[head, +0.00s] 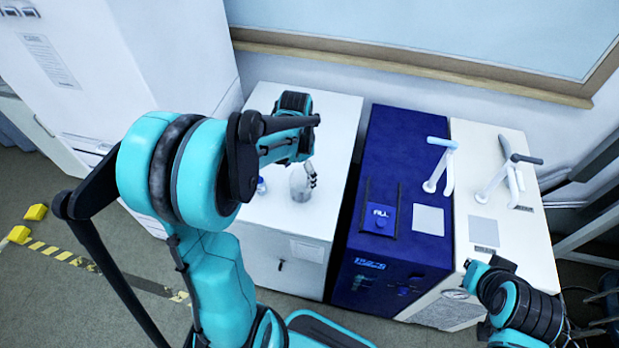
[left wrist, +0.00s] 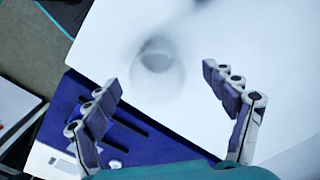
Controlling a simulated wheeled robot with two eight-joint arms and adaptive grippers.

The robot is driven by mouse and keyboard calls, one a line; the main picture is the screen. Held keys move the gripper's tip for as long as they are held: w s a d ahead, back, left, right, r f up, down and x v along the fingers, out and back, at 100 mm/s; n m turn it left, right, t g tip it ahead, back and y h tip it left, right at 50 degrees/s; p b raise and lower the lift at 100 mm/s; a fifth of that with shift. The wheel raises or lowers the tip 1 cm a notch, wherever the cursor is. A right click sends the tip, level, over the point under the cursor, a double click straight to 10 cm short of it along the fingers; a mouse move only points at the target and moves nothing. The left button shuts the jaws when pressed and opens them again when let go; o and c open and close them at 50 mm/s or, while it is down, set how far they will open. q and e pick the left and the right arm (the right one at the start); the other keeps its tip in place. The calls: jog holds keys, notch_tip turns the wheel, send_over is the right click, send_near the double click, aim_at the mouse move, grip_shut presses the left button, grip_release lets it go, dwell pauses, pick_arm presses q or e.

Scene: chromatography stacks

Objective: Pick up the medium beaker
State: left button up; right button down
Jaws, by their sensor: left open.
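A clear glass vessel, which looks like the beaker (head: 298,186), stands upright on the white cabinet top. In the left wrist view it shows as a blurred round shape seen from above (left wrist: 158,55), ahead of and between my open fingers. My left gripper (left wrist: 160,77) is open and empty. In the head view the left gripper (head: 311,174) shows only in part, at the right side of the vessel; the arm covers the rest. I cannot tell whether it touches. My right arm shows at the lower right, but its fingers do not show.
A small blue-and-white item (head: 261,187) stands left of the vessel, partly hidden by my arm. To the right stand a dark blue unit (head: 400,240) and a white unit (head: 535,230), each with a raised handle. A wall with a wooden ledge (head: 420,70) closes the back.

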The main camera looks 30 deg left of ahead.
pick_arm(q)
jog(key=f+b, duration=0.2)
jog(key=f, duration=0.5)
jog(key=shift+d+b, duration=0.2)
jog(key=shift+b, duration=0.1)
jog(key=c, duration=1.3)
